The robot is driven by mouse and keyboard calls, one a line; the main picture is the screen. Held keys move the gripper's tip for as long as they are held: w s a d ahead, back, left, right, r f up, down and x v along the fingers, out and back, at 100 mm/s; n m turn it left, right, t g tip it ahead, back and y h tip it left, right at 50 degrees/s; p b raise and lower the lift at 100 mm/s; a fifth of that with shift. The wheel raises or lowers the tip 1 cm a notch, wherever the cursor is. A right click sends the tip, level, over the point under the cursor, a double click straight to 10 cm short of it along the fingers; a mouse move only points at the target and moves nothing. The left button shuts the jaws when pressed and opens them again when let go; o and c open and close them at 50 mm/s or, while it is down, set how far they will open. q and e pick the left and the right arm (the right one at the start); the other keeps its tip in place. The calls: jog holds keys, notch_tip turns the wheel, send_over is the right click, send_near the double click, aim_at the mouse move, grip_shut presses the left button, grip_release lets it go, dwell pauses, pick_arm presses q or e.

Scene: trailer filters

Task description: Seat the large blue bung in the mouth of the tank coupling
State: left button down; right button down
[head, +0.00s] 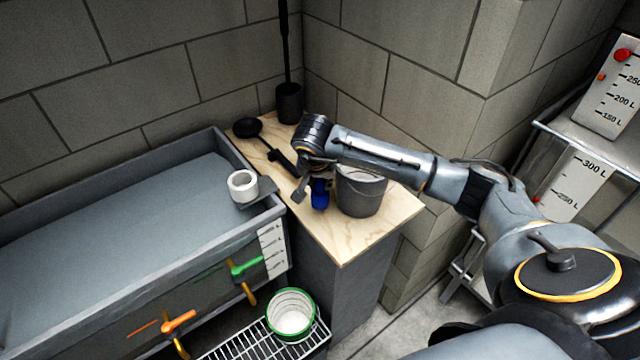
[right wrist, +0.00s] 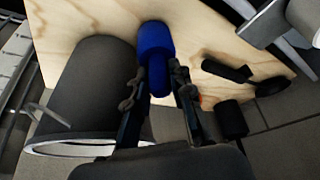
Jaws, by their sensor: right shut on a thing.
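The large blue bung (head: 319,194) is at the wooden bench top, left of the grey bucket. My right gripper (head: 309,184) reaches down to it from above and is shut on it. In the right wrist view the bung (right wrist: 155,42) sits between the fingertips, its wider end away from the gripper. I cannot tell whether it still touches the wood. The white ring-shaped piece, which looks like the tank coupling (head: 243,187), stands at the tank's right corner with its round mouth facing up. It is left of the gripper and apart from it. My left gripper is not in view.
The grey bucket (head: 361,192) stands close beside the bung on the bench (head: 345,243). The grey tank (head: 130,222) has green and orange valves. A green-rimmed container (head: 292,314) is below.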

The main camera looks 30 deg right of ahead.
jog(key=shift+s+f, duration=0.1)
jog(key=shift+f, duration=0.8)
jog(key=shift+f, duration=0.1)
jog(key=c, duration=1.6)
grip_release()
jog(key=shift+f, duration=0.1)
jog(key=o, duration=0.4)
jog(key=shift+o, duration=0.2)
